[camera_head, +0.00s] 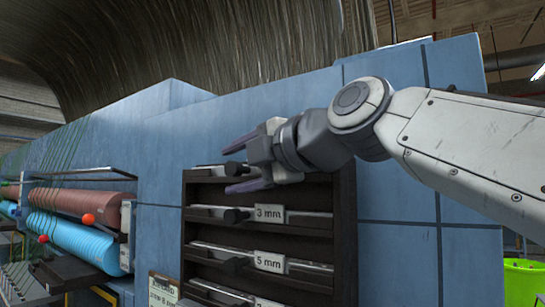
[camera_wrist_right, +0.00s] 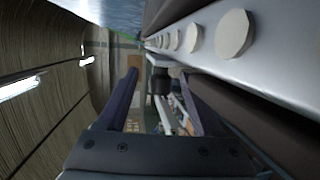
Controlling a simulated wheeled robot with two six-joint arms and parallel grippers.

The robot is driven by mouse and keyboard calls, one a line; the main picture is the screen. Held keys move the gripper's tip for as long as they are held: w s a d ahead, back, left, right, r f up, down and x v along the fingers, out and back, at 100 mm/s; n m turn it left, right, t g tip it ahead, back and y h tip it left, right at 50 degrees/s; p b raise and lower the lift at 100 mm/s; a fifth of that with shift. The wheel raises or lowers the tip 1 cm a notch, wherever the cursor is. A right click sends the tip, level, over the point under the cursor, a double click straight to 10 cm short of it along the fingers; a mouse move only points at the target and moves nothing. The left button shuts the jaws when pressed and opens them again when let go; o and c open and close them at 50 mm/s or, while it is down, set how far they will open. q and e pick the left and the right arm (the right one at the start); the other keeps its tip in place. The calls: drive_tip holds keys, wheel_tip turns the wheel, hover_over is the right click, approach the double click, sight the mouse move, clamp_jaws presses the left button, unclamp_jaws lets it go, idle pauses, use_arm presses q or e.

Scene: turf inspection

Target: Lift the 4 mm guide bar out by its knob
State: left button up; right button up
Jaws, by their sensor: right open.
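A dark rack (camera_head: 345,240) on the blue wall holds flat metal guide bars with dark knobs, one above another. Readable labels show 3 mm (camera_head: 270,213) and 5 mm (camera_head: 268,261); I see no 4 mm label. The top bar (camera_head: 207,172) has its label hidden, probably behind my gripper. My right gripper (camera_head: 229,170) is open in front of the top slot, one finger above and one below the top bar's knob (camera_head: 234,169). In the right wrist view a dark knob (camera_wrist_right: 160,80) shows between the open fingers (camera_wrist_right: 158,78). Contact cannot be told. My left gripper is out of view.
A clipboard (camera_head: 163,290) hangs low beside the rack. A green bin (camera_head: 523,280) is at lower right. Hanging turf (camera_head: 210,50) fills the upper background.

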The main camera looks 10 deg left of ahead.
drive_tip(key=shift+w+a, duration=0.15)
drive_tip(key=shift+a, duration=0.05)
clamp_jaws()
drive_tip(key=shift+r, duration=0.15)
drive_tip(key=shift+r, duration=0.8)
wheel_tip(320, 180, up, 2)
drive_tip(key=s+d+r, duration=0.3)
drive_tip(key=d+r, duration=0.4)
drive_tip(key=d, duration=0.4)
drive_tip(key=shift+s+p, duration=0.35)
drive_tip(key=shift+p, duration=0.05)
